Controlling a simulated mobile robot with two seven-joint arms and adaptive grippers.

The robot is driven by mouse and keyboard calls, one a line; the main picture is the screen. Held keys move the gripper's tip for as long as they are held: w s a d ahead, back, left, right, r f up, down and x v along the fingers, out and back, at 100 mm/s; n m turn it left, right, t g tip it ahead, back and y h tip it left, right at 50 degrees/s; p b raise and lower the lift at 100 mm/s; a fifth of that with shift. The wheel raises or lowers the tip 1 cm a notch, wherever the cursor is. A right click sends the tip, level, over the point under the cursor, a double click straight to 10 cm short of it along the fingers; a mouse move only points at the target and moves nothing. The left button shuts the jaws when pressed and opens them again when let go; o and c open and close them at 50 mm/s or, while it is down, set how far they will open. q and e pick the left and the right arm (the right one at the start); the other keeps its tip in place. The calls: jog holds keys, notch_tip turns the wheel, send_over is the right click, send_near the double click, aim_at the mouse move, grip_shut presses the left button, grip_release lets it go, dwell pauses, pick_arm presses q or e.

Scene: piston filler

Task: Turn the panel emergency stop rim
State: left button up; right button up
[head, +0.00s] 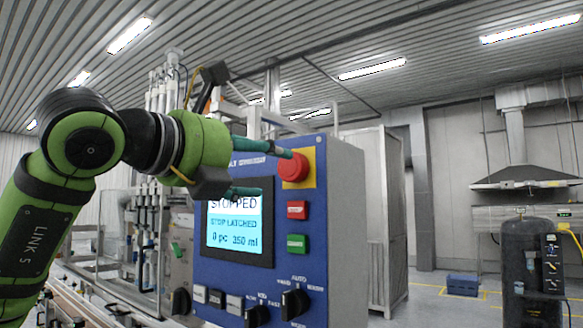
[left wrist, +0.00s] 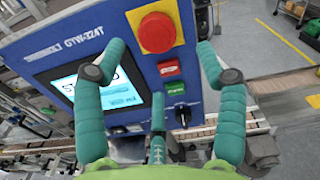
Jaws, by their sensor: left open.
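The emergency stop is a red mushroom button (head: 293,168) on a yellow plate at the upper right of the blue control panel (head: 235,283). In the left wrist view the button (left wrist: 157,32) shows at the top, its rim plain against the yellow plate. My left gripper (head: 272,172) is open, its teal fingers pointing at the panel just left of the button. In the left wrist view its fingertips (left wrist: 161,47) lie to either side of the button's lower part, with clear space on both sides. I see no contact. My right gripper is not in view.
Below the button sit a red button (head: 298,210) and a green button (head: 296,244), with black rotary knobs (head: 294,304) lower down. The panel screen (head: 235,233) reads stopped and stop latched.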

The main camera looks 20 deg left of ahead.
aim_at(288, 167)
pick_arm(q)
jog(key=p+x, duration=0.3)
jog(key=x, duration=0.3)
jog(key=shift+w+a+r, duration=0.1)
jog(key=shift+w+r, duration=0.05)
jog(key=shift+w, duration=0.25)
